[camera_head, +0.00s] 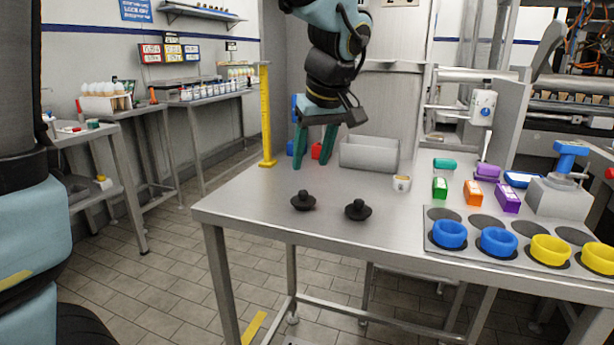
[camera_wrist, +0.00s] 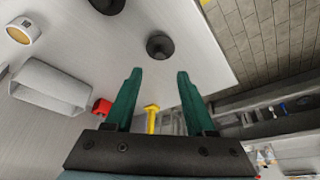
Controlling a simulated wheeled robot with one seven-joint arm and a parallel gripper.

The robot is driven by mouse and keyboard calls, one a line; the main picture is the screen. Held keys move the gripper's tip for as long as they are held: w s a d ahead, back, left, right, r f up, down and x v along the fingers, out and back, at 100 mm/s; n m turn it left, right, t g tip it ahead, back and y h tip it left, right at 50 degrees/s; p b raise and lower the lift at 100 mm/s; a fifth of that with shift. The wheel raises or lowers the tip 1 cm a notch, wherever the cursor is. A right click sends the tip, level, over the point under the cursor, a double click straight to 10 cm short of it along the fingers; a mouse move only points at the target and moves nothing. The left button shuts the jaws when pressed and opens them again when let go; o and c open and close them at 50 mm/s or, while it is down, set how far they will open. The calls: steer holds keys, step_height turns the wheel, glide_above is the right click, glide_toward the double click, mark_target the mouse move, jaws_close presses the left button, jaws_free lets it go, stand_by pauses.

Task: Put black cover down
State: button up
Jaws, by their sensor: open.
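Two black covers, each a round disc with a knob on top, stand on the metal table. The left cover (camera_head: 303,201) and the right cover (camera_head: 358,209) are side by side near the table's front left edge. My gripper (camera_head: 312,165) has green fingers, hangs above the table behind the covers, and is open with nothing between the fingers. In the wrist view, my gripper's fingers (camera_wrist: 158,75) are spread apart. One black cover (camera_wrist: 160,46) shows beyond the fingertips, apart from them. Part of the other cover (camera_wrist: 107,4) shows at the top edge.
A grey bin (camera_head: 369,154) stands behind the covers, with a red block (camera_head: 322,151) beside it. A yellow post (camera_head: 266,120) stands at the table's left back. Blue and yellow rings (camera_head: 498,241) sit on a grey panel at right. The table's front middle is clear.

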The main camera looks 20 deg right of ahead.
steer(key=a+f+g, duration=0.1)
steer(key=a+f, duration=0.4)
steer(key=a, duration=0.5)
steer(key=a+f+m+g, duration=0.1)
steer(key=a+f, duration=0.4)
steer(key=a, duration=0.5)
steer(key=a+f, duration=0.5)
steer(key=a, duration=0.5)
steer(key=shift+s+a+m+g, duration=0.2)
steer(key=shift+m+g, duration=0.1)
steer(key=shift+g, duration=0.1)
step_height(320, 180, up, 8)
steer(key=p, duration=0.7)
steer(key=shift+f+p, duration=0.25)
steer(key=shift+p, duration=0.05)
